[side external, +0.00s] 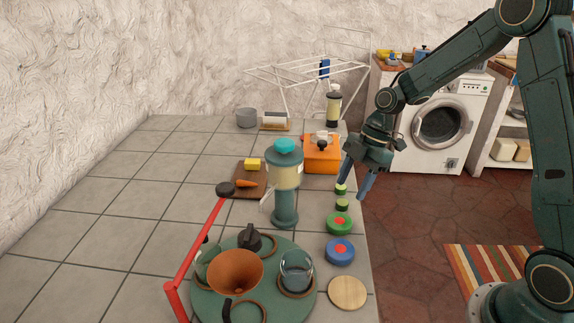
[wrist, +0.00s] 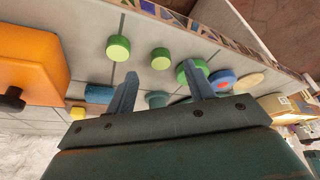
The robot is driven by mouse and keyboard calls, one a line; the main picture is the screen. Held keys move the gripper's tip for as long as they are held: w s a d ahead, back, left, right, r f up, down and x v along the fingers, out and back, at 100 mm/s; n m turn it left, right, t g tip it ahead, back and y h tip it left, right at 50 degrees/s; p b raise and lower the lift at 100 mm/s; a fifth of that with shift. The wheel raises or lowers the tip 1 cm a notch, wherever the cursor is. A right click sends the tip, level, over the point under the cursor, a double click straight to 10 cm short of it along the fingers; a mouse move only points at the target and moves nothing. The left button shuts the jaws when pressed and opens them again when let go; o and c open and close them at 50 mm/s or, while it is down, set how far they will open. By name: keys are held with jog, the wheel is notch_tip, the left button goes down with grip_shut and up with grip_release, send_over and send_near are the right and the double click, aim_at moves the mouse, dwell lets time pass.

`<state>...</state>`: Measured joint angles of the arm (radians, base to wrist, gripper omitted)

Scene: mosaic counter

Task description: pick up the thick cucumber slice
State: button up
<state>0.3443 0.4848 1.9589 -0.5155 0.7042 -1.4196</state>
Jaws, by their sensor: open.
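Two green cucumber slices stand near the counter's right edge in the side view. The far one (side external: 341,189) also shows in the wrist view (wrist: 118,47), where it looks taller and seems to be the thick slice. The nearer one (side external: 342,204) looks shorter in the wrist view (wrist: 160,58). My gripper (side external: 354,189) is open and empty, its fingers pointing down close to the far slice. In the wrist view (wrist: 159,69), the shorter slice appears between the fingertips and the thick one left of the left finger. I cannot tell the exact height gap.
An orange pot (side external: 321,155) stands just beyond the slices. A green round piece (side external: 340,225), a blue one (side external: 340,252) and a wooden disc (side external: 347,292) line the edge nearer the camera. A teal-lidded blender-like jar (side external: 285,180) stands left. The floor lies right of the edge.

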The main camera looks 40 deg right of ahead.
aim_at(345, 201)
jog(key=shift+x, duration=1.95)
jog(key=shift+d, duration=0.15)
jog(key=shift+c, duration=0.4)
jog(key=c, duration=1)
